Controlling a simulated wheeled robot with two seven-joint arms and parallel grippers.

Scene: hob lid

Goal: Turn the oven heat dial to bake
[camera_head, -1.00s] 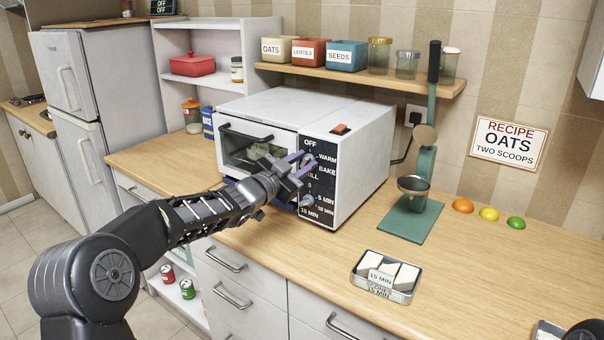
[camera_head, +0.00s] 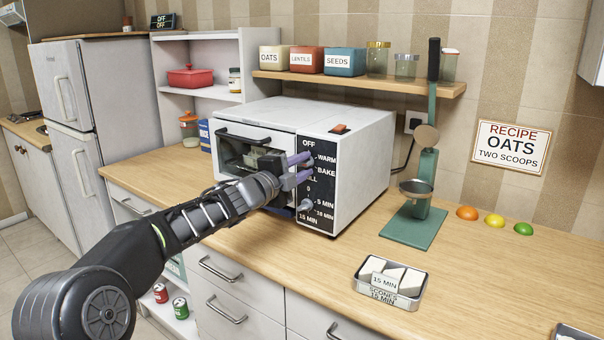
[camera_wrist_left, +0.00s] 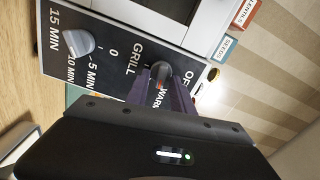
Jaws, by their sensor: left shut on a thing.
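The toaster oven (camera_head: 350,165) stands on the counter, with a black dial panel on its front right. The upper heat dial (camera_wrist_left: 161,70), a dark knob with a red mark, is between my left gripper's fingers in the wrist view. The red mark lies on the side near the WARM label. OFF and GRILL also show around the dial; BAKE is hidden there but readable in the head view. My left gripper (camera_head: 300,168) is shut on the dial, one purple finger on each side. The lower timer dial (camera_wrist_left: 79,43) is free. My right gripper is not in view.
The oven door handle (camera_head: 243,137) is left of the panel. A green scale-like stand (camera_head: 424,185) is right of the oven. A tin labelled scones (camera_head: 390,285) sits near the counter's front edge. The counter between them is clear.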

